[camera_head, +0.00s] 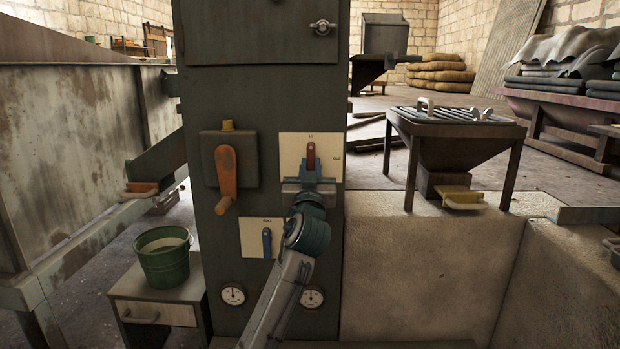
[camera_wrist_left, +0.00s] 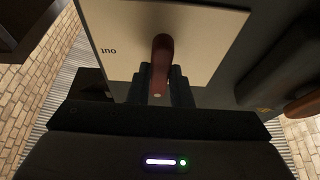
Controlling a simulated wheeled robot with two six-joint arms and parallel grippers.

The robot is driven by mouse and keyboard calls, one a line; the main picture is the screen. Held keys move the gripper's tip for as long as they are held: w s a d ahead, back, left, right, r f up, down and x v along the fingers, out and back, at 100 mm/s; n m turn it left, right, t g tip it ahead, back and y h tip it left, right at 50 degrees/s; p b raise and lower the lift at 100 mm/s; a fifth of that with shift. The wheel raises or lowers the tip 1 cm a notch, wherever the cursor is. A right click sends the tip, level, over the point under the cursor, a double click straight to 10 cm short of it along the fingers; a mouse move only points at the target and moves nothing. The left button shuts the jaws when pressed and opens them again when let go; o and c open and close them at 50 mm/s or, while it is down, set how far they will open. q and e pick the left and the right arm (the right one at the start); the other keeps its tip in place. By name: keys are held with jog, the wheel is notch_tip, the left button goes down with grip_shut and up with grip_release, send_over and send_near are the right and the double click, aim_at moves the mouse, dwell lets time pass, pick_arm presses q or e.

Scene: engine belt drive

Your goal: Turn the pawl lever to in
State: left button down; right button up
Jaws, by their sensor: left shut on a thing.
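The pawl lever (camera_head: 310,157) is a small red handle on a cream plate (camera_head: 330,144) high on the dark green cabinet. It points about straight up in the head view. In the left wrist view the lever (camera_wrist_left: 161,55) runs down between the two fingers, and its plate (camera_wrist_left: 205,35) shows the word OUT, upside down, at the left. My left gripper (camera_head: 310,180) is shut on the lever's lower part; its fingers (camera_wrist_left: 161,88) stand on either side of it. The fingers hide part of the lever in the head view. My right gripper is not in view.
An orange handle (camera_head: 226,180) on a dark box is left of the plate. A blue lever (camera_head: 267,243) on another cream plate is below left. Two gauges (camera_head: 233,295) sit low on the cabinet. A green bucket (camera_head: 164,257) stands on a small stand at the left.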

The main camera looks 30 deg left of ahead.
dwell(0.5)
pick_arm(q)
jog(key=c, duration=1.3)
grip_release()
jog(key=p+v, duration=0.1)
jog(key=v, duration=1)
jog(key=shift+w, duration=0.1)
